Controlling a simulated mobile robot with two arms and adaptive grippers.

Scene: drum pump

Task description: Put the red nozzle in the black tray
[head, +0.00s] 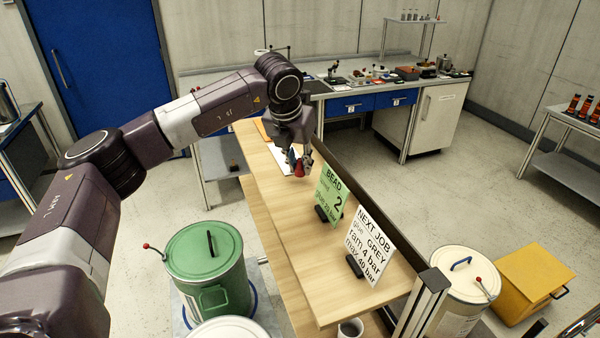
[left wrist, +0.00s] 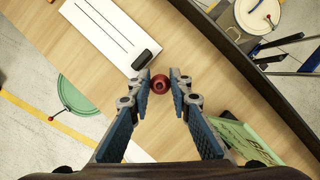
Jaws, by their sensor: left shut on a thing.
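The red nozzle (head: 299,169) hangs tip down below my left gripper (head: 303,160), over the wooden bench shelf (head: 290,210). In the left wrist view the red nozzle (left wrist: 160,84) is a round dark-red shape between the fingertips of my left gripper (left wrist: 160,76), which is shut on it. The nozzle is above the wood, near the end of a white lined sheet (left wrist: 110,30). I cannot surely make out the black tray in either view. My right gripper is not in view.
A green "BEAD 2" card (head: 330,197) and a white "NEXT JOB" card (head: 370,245) stand on the wooden shelf near the nozzle. A green drum (head: 207,268) stands left of the bench. A long bench with small items (head: 390,75) runs along the back wall.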

